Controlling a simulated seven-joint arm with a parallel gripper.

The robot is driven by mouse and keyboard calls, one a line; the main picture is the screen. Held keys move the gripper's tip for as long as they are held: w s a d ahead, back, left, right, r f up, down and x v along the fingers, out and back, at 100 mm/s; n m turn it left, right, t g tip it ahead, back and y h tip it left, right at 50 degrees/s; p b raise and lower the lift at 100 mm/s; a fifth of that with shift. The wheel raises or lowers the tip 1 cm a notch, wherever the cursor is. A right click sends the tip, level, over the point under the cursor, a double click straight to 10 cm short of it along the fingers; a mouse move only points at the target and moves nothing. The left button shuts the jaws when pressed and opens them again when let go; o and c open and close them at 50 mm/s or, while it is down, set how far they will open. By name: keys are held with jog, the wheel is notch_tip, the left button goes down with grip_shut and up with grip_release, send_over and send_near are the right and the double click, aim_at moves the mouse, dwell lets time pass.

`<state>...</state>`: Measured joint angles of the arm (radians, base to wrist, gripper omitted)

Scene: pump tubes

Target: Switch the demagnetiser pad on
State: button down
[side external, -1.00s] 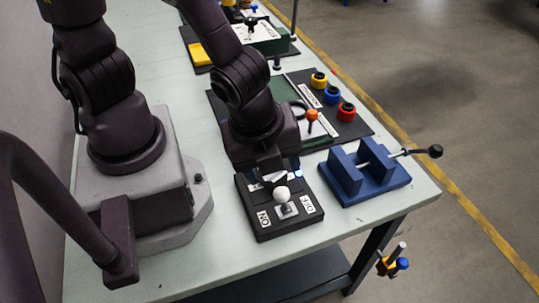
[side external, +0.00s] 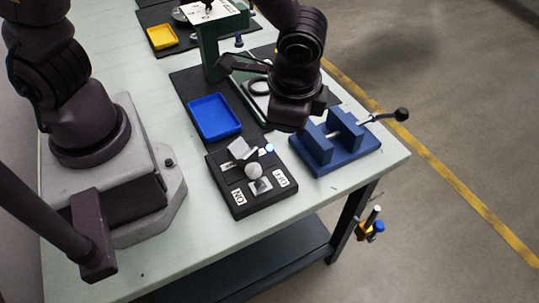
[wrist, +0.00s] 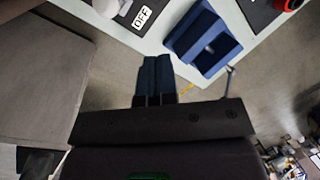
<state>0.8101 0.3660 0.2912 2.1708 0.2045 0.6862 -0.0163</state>
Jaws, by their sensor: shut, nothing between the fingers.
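The demagnetiser pad (side external: 225,178) is a black box near the table's front edge in the side view. Its white ball knob (side external: 253,171) stands on a lever between the ON label (side external: 239,197) and the OFF label (side external: 281,178); I cannot tell which side the lever leans to. A small pale-blue spot (side external: 270,148) shows at its far right corner. My gripper (wrist: 155,58) is shut and empty, its dark blue fingers together in the wrist view. In the side view it is raised behind and right of the pad, clear of the knob; its fingertips are not distinct there.
A blue vice (side external: 335,146) with a handle (side external: 402,114) stands right of the pad, close to my gripper. A blue tray (side external: 215,117) lies behind the pad. A green press (side external: 209,55) and a yellow tray (side external: 162,37) are further back. The tabletop before the pad is clear.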

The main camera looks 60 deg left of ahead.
aim_at(257, 173)
jog(key=w+d+r+n+g, duration=0.1)
jog(key=d+n+g, duration=0.1)
jog(key=n, duration=0.9)
jog(key=w+d+r+n+g, duration=0.1)
jog(key=w+d+n+g, duration=0.1)
jog(key=n, duration=0.9)
jog(key=shift+h, duration=0.4)
jog(key=x, duration=0.9)
jog(key=shift+s+f, duration=0.15)
jog(key=shift+f, duration=0.15)
jog(key=shift+s+a, duration=0.25)
jog(key=shift+s, duration=0.3)
jog(key=shift+s+a, duration=0.25)
jog(key=shift+s, duration=0.3)
jog(key=shift+s+a+f, duration=0.15)
jog(key=shift+s+a, duration=0.1)
jog(key=shift+s, duration=0.35)
jog(key=shift+s, duration=1.1)
